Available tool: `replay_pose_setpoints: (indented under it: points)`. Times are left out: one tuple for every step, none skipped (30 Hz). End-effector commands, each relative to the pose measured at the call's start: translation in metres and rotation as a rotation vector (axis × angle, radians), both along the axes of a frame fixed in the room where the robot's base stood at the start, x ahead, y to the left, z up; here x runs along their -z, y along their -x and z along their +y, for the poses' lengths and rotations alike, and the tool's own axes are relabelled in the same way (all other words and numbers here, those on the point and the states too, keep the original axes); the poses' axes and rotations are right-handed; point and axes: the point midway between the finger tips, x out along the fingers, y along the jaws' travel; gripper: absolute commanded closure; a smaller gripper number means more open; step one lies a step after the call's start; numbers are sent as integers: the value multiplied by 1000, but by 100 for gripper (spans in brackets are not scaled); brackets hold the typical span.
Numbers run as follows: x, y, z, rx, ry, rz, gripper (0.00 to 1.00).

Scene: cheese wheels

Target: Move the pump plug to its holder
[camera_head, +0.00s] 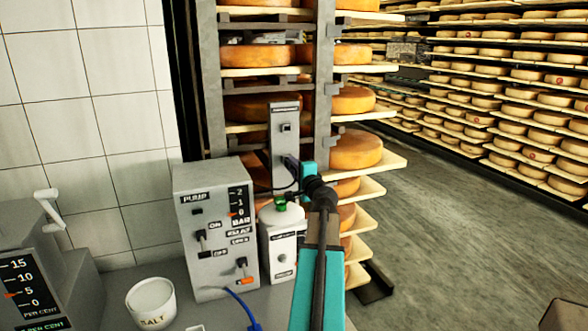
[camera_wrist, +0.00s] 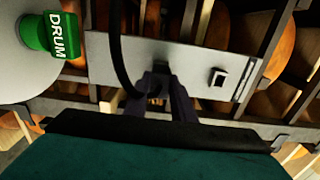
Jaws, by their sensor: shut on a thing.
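A grey upright panel (camera_head: 283,140) stands behind the counter, with a square dark port (camera_head: 286,127) on its face. My gripper (camera_head: 291,165) is at the panel's lower part. In the wrist view, my gripper's dark fingers (camera_wrist: 160,88) are shut on a small dark plug, mostly hidden between them. A black cable (camera_wrist: 117,55) curves down to it. The plug is close against the panel (camera_wrist: 125,62); I cannot tell whether it is seated. The panel's free port (camera_wrist: 218,77) lies right of the fingers. A grey pump box (camera_head: 214,225) stands to the left.
A white canister (camera_head: 281,245) with a green DRUM tag (camera_wrist: 47,35) stands beside the pump box. A blue cable (camera_head: 240,303) lies at the counter front. A salt cup (camera_head: 151,303) is at lower left. Cheese racks (camera_head: 326,70) rise close behind the panel; open floor lies right.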

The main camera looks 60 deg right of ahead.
Motion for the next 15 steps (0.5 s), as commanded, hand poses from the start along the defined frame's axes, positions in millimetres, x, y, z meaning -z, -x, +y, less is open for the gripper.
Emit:
replay_pose_setpoints:
  points:
    - [0,-1,-1,0,0,0,100]
    - [0,-1,-1,0,0,0,100]
    - [0,-2,-2,0,0,0,100]
    - [0,-2,-2,0,0,0,100]
    - [0,-3,-2,0,0,0,100]
    - [0,-3,-2,0,0,0,100]
    - [0,-4,-3,0,0,0,100]
    - [0,-4,-3,0,0,0,100]
    - [0,-5,-3,0,0,0,100]
    - [0,-5,-4,0,0,0,100]
    - [0,-5,-4,0,0,0,100]
    - [0,-6,-5,0,0,0,100]
    - [0,-6,-5,0,0,0,100]
    - [0,-6,-5,0,0,0,100]
    - [0,-7,-5,0,0,0,100]
